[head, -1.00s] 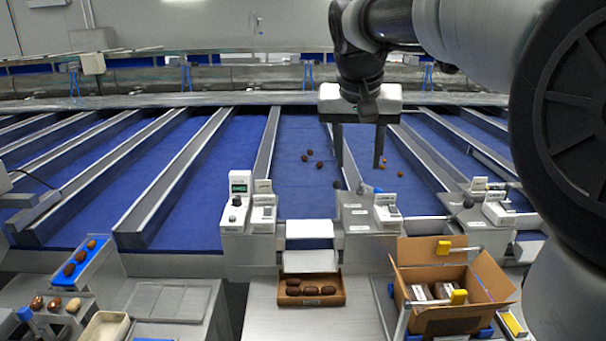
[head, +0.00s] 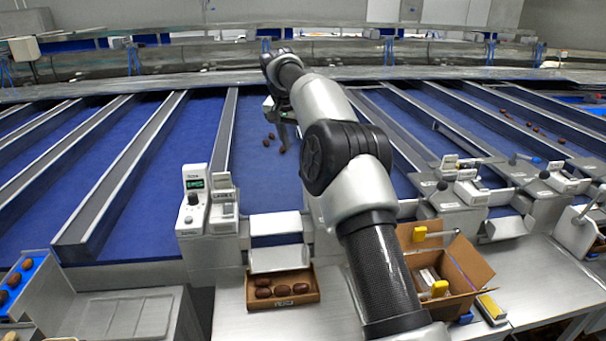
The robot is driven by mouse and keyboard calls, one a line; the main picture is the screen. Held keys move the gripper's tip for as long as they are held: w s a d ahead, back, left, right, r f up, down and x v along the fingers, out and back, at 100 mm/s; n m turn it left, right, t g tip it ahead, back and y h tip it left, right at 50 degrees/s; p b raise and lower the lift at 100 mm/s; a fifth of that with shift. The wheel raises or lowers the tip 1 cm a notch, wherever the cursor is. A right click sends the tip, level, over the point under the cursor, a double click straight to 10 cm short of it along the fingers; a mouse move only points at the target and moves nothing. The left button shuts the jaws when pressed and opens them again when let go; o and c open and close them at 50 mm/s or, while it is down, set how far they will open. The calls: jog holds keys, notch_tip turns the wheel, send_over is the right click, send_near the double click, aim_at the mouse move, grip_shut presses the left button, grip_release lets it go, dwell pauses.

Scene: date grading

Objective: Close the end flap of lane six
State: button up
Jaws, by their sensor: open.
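My gripper (head: 278,122) hangs over the blue belt in the middle. Its jaws are open, and my own arm hides much of it. A lane-end unit (head: 222,208) with a small label stands at the end of a belt lane; I cannot read the lane number for certain. To its right is a white end panel (head: 275,223), with a pale sloping plate (head: 280,258) below it. I cannot tell whether this panel is lane six's flap or how it is set. My gripper is well beyond the panel and apart from it.
A brown tray of dates (head: 283,303) sits below the plate. An open cardboard box (head: 468,262) stands to the right. Black-knobbed levers (head: 442,185) stand on the right-hand lane ends. A dial box with green display (head: 194,200) is at left. Dates lie near my gripper.

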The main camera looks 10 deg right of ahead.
jog(key=p+x, duration=0.1)
jog(key=x, duration=1.2)
jog(key=shift+d+f, duration=0.1)
grip_shut()
